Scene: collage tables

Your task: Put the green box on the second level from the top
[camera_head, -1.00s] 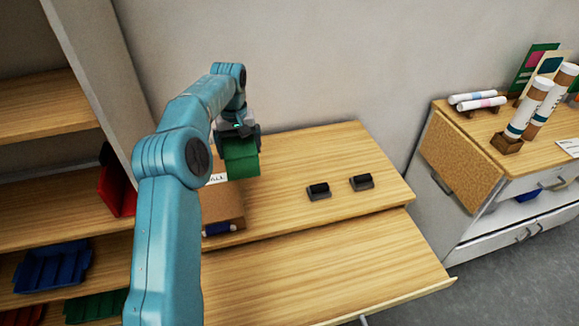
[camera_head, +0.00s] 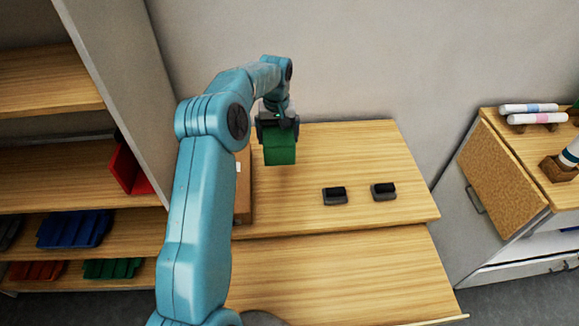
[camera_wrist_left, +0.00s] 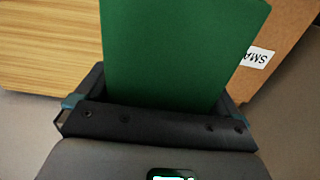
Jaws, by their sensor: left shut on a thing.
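The green box (camera_head: 280,151) is held by my left gripper (camera_head: 279,128) above the wooden desk (camera_head: 370,157). In the left wrist view the green box (camera_wrist_left: 180,50) sits between the two fingers of the left gripper (camera_wrist_left: 158,103). The shelf unit stands at the left, with an upper board (camera_head: 50,85), a board below it (camera_head: 60,178) and a lower board (camera_head: 130,232). My right gripper is not in view.
A brown carton (camera_head: 243,190) stands on the desk, partly behind my arm. Two small black items (camera_head: 335,195) lie to its right. A tall white side panel (camera_head: 120,80) borders the shelf. A cabinet (camera_head: 503,180) stands right.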

